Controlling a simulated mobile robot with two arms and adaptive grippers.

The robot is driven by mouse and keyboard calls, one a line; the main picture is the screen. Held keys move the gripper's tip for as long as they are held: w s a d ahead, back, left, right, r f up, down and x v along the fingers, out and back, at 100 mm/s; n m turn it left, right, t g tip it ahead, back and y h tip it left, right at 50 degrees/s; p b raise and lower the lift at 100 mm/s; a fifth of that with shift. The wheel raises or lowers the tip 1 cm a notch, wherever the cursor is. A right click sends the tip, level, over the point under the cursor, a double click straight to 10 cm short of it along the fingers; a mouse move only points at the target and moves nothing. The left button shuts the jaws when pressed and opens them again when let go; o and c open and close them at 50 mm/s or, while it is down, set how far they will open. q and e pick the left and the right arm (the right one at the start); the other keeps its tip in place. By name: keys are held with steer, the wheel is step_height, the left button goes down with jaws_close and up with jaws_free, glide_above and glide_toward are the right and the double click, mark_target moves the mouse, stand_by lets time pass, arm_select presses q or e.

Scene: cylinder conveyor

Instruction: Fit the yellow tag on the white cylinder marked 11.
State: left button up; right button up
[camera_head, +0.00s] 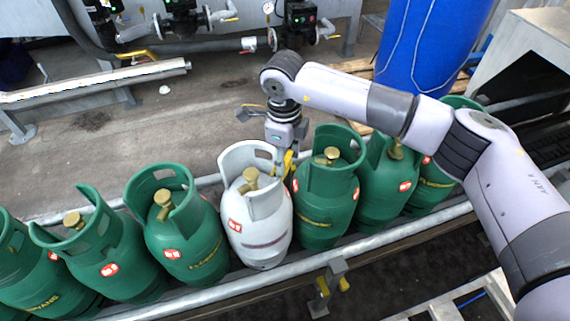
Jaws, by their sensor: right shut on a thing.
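The white cylinder (260,222) stands upright on the conveyor in a row of green cylinders, with a brass valve inside its collar. A red and white label shows on its side, but the number 11 cannot be read. My right gripper (285,155) reaches down just behind the white cylinder's collar, on its right side. It is shut on the yellow tag (288,163), which is close to the collar's right edge. Whether the tag touches the collar cannot be told. My left gripper is not in view.
Green cylinders stand close on both sides, the nearest (325,200) on the right and another (185,235) on the left. A metal rail (215,294) runs along the conveyor's front. A blue barrel (425,45) stands behind. Floor behind the row is mostly clear.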

step_height(320, 180, up, 17)
steer(key=b, duration=0.1)
steer(key=shift+b, duration=0.4)
steer(key=shift+f, duration=0.1)
